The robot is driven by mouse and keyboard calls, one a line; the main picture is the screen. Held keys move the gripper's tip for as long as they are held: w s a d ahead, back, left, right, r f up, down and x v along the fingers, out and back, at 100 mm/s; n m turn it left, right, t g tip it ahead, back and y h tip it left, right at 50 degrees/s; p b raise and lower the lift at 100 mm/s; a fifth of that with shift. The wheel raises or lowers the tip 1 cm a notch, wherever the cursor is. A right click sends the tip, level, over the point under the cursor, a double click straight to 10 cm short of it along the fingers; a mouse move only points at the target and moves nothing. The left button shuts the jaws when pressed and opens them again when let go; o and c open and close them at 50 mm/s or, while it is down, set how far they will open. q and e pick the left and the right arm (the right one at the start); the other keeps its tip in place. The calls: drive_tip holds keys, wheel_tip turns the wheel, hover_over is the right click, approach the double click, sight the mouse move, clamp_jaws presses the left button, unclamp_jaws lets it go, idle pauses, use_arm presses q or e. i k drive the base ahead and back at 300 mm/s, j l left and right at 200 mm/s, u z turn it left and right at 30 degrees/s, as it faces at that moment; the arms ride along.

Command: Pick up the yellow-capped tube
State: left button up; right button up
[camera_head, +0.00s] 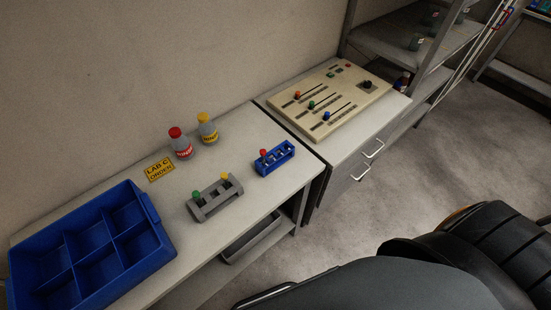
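The yellow-capped tube (224,177) stands in the grey rack (208,213) on the white bench, at the rack's right end. A green-capped tube (196,195) stands at the left end of the same rack. The slots between them look empty. Only the caps and upper parts of the tubes show clearly. Neither my left nor my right gripper is in view, and nothing is touching the yellow-capped tube.
A blue rack (283,162) with a red-capped tube (263,154) stands right of the grey rack. Red-capped (181,146) and yellow-capped (207,130) bottles stand behind. A blue divided crate (150,205) fills the bench's left. A slider panel (350,87) lies on the right cabinet.

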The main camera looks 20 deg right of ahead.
sight(224, 176)
drive_tip(key=u, duration=0.7)
drive_tip(key=k+l+u, duration=0.2)
drive_tip(key=l+u, duration=0.15)
drive_tip(key=u, duration=0.15)
drive_tip(key=k+l+u, duration=0.2)
drive_tip(key=u, duration=0.3)
drive_tip(key=k, duration=0.2)
